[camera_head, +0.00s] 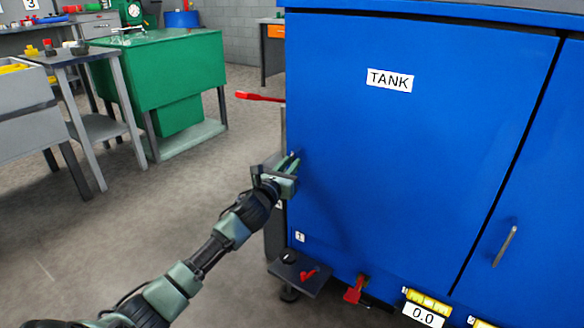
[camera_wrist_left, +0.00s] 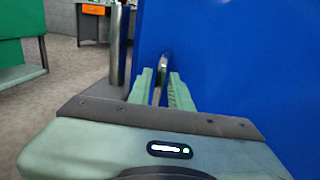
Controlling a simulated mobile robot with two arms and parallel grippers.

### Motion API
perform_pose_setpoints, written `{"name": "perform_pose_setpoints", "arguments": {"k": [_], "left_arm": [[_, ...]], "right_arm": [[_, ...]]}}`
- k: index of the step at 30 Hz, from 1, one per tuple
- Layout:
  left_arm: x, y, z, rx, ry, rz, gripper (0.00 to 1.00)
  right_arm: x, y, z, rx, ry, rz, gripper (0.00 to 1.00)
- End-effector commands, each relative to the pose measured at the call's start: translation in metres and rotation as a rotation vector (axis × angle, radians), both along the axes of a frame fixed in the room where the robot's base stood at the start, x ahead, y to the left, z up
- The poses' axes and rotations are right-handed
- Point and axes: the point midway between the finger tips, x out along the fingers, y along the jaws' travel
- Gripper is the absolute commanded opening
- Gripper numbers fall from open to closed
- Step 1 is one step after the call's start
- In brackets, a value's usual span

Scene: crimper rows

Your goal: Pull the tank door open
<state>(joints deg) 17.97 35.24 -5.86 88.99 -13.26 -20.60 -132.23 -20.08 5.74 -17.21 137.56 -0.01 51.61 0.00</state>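The tank door (camera_head: 400,150) is the wide blue panel with a white TANK label (camera_head: 389,80), and it looks closed. My left gripper (camera_head: 293,163) is at the door's left edge, with its fingers pointing at the panel. In the left wrist view a slim metal door handle (camera_wrist_left: 162,64) stands between the two green fingers (camera_wrist_left: 161,76). The fingers are apart, with a small gap visible on each side of the handle. In the head view the gripper mostly hides this handle. My right gripper is in neither view.
Another blue door with a metal handle (camera_head: 504,246) is at the right. Below the tank door are a small dark shelf (camera_head: 297,271), a red valve lever (camera_head: 354,290) and a 0.0 display (camera_head: 423,314). A red lever (camera_head: 258,97) sticks out left. Open floor lies left of the cabinet.

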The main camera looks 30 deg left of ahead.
Motion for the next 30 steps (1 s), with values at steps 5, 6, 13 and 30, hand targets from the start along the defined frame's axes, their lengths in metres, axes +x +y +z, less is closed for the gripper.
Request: {"name": "perform_pose_setpoints", "arguments": {"k": [5, 6, 13, 30], "left_arm": [[0.0131, 0.0024, -0.0008, -0.001, 0.001, 0.0, 0.2], [0.014, 0.0026, -0.0007, -0.001, 0.001, 0.0, 0.2], [0.0145, 0.0027, -0.0005, -0.001, 0.002, 0.0, 0.2], [0.0143, 0.0026, -0.0007, -0.001, 0.001, 0.0, 0.0]], "right_arm": [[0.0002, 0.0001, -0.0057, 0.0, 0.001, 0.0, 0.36], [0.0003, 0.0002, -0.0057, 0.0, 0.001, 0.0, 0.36], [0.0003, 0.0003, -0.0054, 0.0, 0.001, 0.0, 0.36], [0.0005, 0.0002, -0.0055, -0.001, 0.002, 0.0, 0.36]]}}
